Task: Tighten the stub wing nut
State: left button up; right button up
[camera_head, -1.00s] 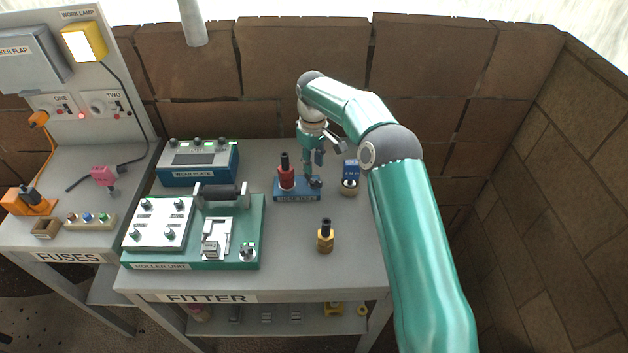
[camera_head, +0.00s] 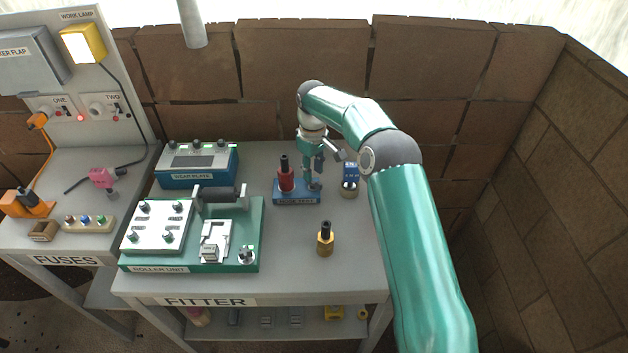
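A small blue block (camera_head: 290,198) with a pale label sits near the back of the FITTER bench. A red plug-like piece with a black top (camera_head: 286,176) stands on its left part. A small dark grey piece, perhaps the stub wing nut (camera_head: 315,184), is at its right end, partly hidden by my gripper. My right gripper (camera_head: 313,180) points down at that piece, fingers on or just around it. The fingers are too small to tell whether they are shut on it. My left gripper is not in view.
The green roller unit (camera_head: 190,268) is at the front left and the blue wear plate box (camera_head: 197,181) behind it. A round holder with a blue top (camera_head: 350,180) stands right of the gripper. A brass piece with a black top (camera_head: 325,239) stands in front, with clear bench around it.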

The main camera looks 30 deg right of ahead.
aim_at(313, 183)
jog(key=shift+f+b, duration=0.7)
jog(key=shift+f, duration=0.8)
grip_shut()
